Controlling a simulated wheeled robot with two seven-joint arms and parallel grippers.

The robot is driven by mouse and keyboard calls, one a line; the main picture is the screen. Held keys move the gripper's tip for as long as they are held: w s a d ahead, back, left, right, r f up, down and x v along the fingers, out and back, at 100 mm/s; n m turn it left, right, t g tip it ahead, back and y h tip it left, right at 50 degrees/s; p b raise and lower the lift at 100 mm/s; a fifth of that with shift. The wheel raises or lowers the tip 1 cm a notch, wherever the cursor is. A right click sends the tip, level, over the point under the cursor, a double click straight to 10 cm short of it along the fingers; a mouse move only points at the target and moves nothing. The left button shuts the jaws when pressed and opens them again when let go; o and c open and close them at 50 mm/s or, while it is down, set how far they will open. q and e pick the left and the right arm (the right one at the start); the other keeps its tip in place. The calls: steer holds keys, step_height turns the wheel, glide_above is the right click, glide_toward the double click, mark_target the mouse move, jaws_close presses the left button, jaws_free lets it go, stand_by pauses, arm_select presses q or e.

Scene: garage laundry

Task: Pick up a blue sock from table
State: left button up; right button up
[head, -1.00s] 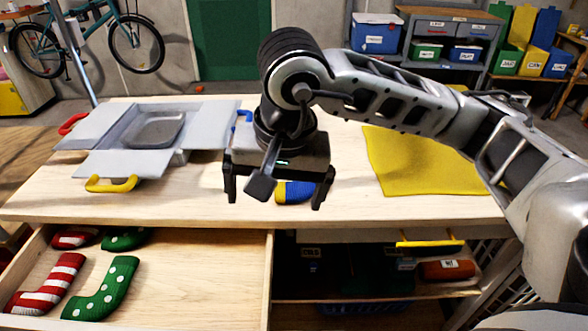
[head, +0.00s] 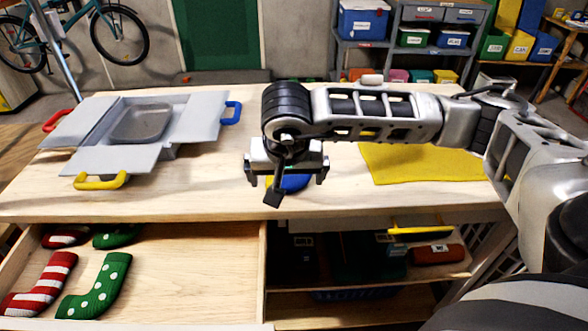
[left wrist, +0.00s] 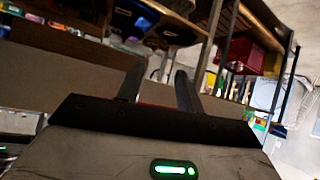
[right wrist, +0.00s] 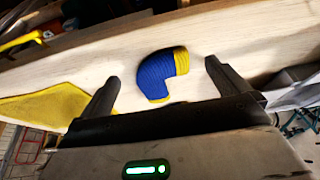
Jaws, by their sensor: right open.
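A blue sock (head: 296,183) with yellow ends lies on the wooden table (head: 220,185), near its front edge. In the head view my right gripper partly hides it. The right wrist view shows the whole sock (right wrist: 155,80), bent and lying flat, beyond and between my spread fingers. My right gripper (head: 286,178) is open and empty above the sock, with its fingers pointing down; it also shows in the right wrist view (right wrist: 161,76). My left gripper (left wrist: 158,85) shows only in the left wrist view, away from the table, its fingers somewhat apart with nothing clearly between them.
A grey open-flapped box (head: 75,160) with coloured handles stands on the table's left. A yellow cloth (head: 420,165) lies on the right. Below, an open drawer (head: 190,270) holds red-striped and green dotted socks. Bare tabletop lies between box and gripper.

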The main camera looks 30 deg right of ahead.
mark_target(288, 185)
steer(key=x, duration=0.4)
steer(key=shift+d, duration=0.15)
steer(key=c, duration=0.9)
steer(key=shift+r, duration=0.1)
